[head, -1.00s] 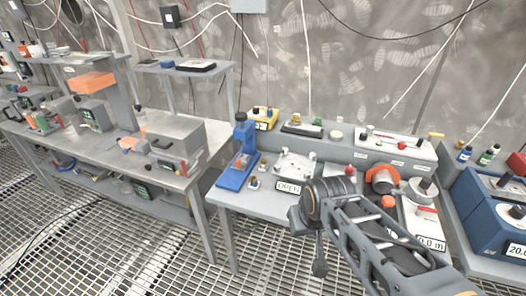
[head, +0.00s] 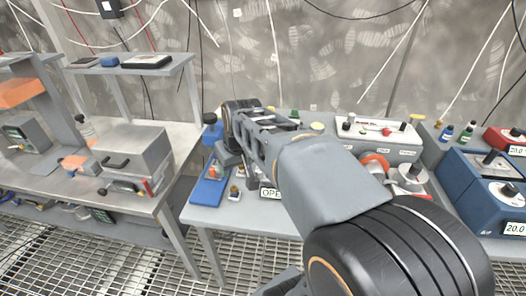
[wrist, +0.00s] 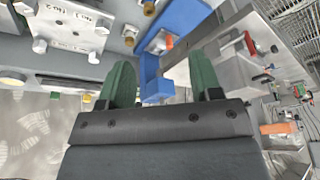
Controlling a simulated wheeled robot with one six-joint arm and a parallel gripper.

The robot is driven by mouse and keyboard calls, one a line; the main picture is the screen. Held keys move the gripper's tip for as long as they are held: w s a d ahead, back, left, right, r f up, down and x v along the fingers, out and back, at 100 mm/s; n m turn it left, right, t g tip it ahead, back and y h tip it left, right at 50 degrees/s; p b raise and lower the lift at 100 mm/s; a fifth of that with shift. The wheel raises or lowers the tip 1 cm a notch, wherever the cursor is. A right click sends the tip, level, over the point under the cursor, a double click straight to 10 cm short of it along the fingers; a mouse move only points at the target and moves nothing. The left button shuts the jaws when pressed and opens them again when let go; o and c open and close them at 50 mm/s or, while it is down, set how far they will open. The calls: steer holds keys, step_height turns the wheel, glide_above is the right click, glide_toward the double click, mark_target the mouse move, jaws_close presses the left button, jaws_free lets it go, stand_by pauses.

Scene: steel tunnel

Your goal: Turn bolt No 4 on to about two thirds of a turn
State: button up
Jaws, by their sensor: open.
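The light metal plate with bolts (wrist: 72,24) is at the upper left of the wrist view, partly cut off by the frame edge. Printed labels show on it upside down; I cannot tell which bolt is No 4. In the head view my arm hides the plate. My gripper (wrist: 162,64) is open and empty, its two green fingers apart. In the wrist view it is to the right of the plate, with the blue stand (wrist: 185,18) between and beyond its fingers. The stand also shows in the head view (head: 208,192), left of my arm.
Small brass-topped parts (wrist: 130,36) are between plate and stand. An "OPEN" sign (head: 269,193) shows at the bench front. An orange round part (head: 375,160) and a white box (head: 375,132) are to the right. A steel table (head: 150,195) with a grey box (head: 132,153) is on the left.

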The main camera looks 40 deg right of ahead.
steer(key=w+d+f+b, duration=0.1)
steer(key=w+d+b, duration=0.2)
steer(key=w+d, duration=0.5)
steer(key=w+d+f+b, duration=0.2)
steer(key=w+d, duration=0.1)
steer(key=d, duration=1)
steer(key=shift+t, duration=0.3)
steer(key=x, duration=0.7)
steer(key=b+x, duration=0.1)
steer(key=x, duration=0.3)
steer(key=shift+w+f, duration=0.15)
steer(key=shift+w, duration=0.25)
steer(key=shift+w+f, duration=0.25)
steer(key=shift+f, duration=0.4)
steer(key=shift+c, duration=0.2)
steer(key=c, duration=0.9)
steer(key=shift+r, duration=0.1)
